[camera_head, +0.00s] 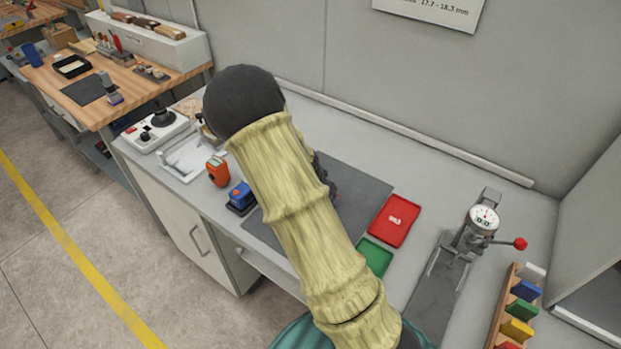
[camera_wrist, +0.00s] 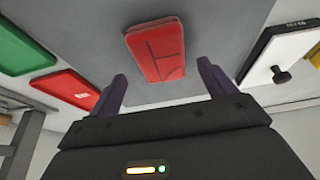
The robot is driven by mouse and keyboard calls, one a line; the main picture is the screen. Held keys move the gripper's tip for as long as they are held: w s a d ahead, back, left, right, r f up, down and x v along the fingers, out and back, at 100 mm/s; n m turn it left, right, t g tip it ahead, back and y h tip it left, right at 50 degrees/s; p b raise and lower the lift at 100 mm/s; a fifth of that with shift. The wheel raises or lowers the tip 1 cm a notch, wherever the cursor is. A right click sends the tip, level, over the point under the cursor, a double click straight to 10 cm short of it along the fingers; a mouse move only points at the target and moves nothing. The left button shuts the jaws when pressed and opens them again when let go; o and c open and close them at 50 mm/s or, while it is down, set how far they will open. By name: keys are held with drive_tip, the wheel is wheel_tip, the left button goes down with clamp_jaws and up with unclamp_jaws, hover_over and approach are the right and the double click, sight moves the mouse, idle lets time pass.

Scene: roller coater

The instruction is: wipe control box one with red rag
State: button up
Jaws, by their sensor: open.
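A red folded pad, which looks like the red rag (camera_wrist: 155,48), lies flat on the grey mat in the wrist view. My gripper (camera_wrist: 161,86) is open and empty, its two dark fingers pointing towards the rag with a gap to it. In the head view my arm hides the rag and most of the gripper. A white-topped box with a black edge and black knob (camera_wrist: 287,57) stands to the right in the wrist view; I cannot tell if it is control box one. A white box with a black knob (camera_head: 155,131) stands at the bench's left end.
A red tray (camera_head: 394,220) and a green tray (camera_head: 375,256) lie right of my arm. A dial gauge stand (camera_head: 483,219) and a rack of coloured plates (camera_head: 520,308) are further right. An orange device (camera_head: 217,172) and a blue device (camera_head: 240,196) stand left. A wall closes the back.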

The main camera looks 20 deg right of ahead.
drive_tip(key=p+v, duration=0.1)
drive_tip(key=v, duration=1.2)
drive_tip(key=shift+d+r, duration=0.1)
drive_tip(key=shift+s, duration=0.15)
drive_tip(key=s+a+r+n+y, duration=0.1)
drive_tip(key=s+a+n+y, duration=0.1)
drive_tip(key=s+n, duration=0.3)
drive_tip(key=s+a+r+n+y, duration=0.1)
drive_tip(key=s+a+n, duration=0.2)
drive_tip(key=s+n, duration=0.3)
drive_tip(key=s, duration=0.3)
drive_tip(key=shift+a+r+y, duration=0.15)
drive_tip(key=shift+r+y, duration=0.15)
drive_tip(key=shift+y, duration=0.1)
